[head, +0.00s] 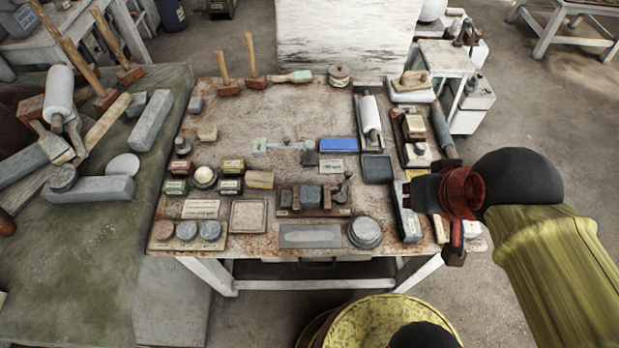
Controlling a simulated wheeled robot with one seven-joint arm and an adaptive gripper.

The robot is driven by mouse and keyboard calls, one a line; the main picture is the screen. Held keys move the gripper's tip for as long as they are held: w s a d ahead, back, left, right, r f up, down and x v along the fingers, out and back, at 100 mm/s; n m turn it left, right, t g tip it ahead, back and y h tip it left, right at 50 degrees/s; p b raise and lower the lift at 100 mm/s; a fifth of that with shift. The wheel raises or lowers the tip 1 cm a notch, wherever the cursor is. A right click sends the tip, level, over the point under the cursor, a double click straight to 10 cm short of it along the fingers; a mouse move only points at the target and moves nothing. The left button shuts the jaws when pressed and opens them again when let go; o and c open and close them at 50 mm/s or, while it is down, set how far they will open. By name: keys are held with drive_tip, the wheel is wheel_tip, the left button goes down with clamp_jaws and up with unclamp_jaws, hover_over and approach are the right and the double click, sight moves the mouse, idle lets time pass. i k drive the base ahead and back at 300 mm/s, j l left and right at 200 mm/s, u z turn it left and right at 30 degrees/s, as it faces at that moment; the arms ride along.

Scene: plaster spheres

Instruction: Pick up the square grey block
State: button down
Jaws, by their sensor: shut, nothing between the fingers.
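Several grey pieces on the worktable (255,130) could be the square grey block. A dark grey, flat square piece (377,169) lies right of centre, below a white roller. A small grey block (311,194) sits between brown wooden pieces on a board near the front middle.
A blue block (338,145), a round grey stone stack (364,232) and a long grey slab (310,236) crowd the table. A white roller (370,115) lies at the back right. A green-topped bench (85,240) with stone bars adjoins at left. The table's back middle is fairly clear.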

sight(310, 196)
drive_tip(key=u, duration=1.4)
drive_tip(key=l+z, duration=0.4)
drive_tip(key=i+j+z, duration=0.15)
drive_tip(key=j, duration=0.2)
drive_tip(key=j+z, duration=0.15)
drive_tip(key=j, duration=0.25)
drive_tip(key=i+j+z, duration=0.15)
drive_tip(key=j, duration=0.25)
